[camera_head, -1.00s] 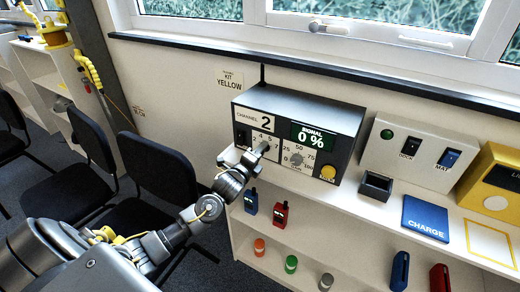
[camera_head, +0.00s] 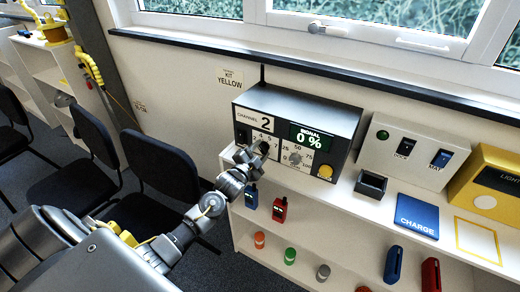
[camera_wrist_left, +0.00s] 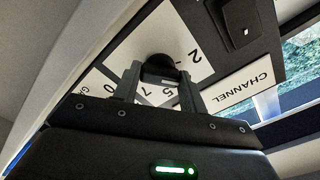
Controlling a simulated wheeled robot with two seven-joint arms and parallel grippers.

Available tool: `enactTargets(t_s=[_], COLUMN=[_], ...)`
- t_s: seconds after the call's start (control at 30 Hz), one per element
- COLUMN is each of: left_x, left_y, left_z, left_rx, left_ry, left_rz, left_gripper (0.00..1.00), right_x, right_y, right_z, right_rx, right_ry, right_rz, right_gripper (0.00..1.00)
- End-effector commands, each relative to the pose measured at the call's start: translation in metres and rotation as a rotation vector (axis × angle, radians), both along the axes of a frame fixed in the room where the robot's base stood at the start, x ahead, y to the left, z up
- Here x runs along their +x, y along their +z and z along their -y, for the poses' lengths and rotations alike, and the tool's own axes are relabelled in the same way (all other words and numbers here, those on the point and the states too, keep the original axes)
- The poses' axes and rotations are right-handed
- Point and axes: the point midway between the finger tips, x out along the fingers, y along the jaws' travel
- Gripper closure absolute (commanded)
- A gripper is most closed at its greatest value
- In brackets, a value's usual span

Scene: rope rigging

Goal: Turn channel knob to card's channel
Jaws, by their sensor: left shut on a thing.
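The radio box (camera_head: 315,112) stands on the shelf top with a white card reading "CHANNEL 2" (camera_head: 262,120) on its front. Its display (camera_head: 310,136) reads "SIGNAL 0 %". My left gripper (camera_head: 260,150) is at the channel dial and hides most of it in the head view. In the left wrist view, its two fingers (camera_wrist_left: 158,88) are shut on the black channel knob (camera_wrist_left: 158,68), one on each side. Dial numbers, including 2, 5 and 7, show around the knob. The knob's pointer cannot be made out. My right gripper is not in view.
A gain-style dial (camera_head: 295,156) and a yellow button (camera_head: 325,172) sit right of my gripper. A small black tray (camera_head: 371,186), a blue charge pad (camera_head: 417,215) and a switch box (camera_head: 412,152) are further right. Small handsets stand on the lower shelf.

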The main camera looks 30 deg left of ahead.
Motion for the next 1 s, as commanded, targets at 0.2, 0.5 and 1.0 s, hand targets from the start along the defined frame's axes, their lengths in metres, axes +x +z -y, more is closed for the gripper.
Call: enactTargets(t_s=[0.2,0.5,1.0], left_x=[0.0,0.0,0.0], left_y=[0.001,0.0,-0.001], left_z=[0.0,0.0,0.0], left_rx=[-0.198,-0.411,-0.545], left_ry=[0.001,0.001,0.001], left_rz=[0.002,0.008,0.01], left_gripper=[0.81,0.81,0.81], right_x=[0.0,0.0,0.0], right_y=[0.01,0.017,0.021], right_z=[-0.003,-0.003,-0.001], right_rx=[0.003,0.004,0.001], right_ry=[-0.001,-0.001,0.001], right_rz=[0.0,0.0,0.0], right_gripper=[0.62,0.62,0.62])
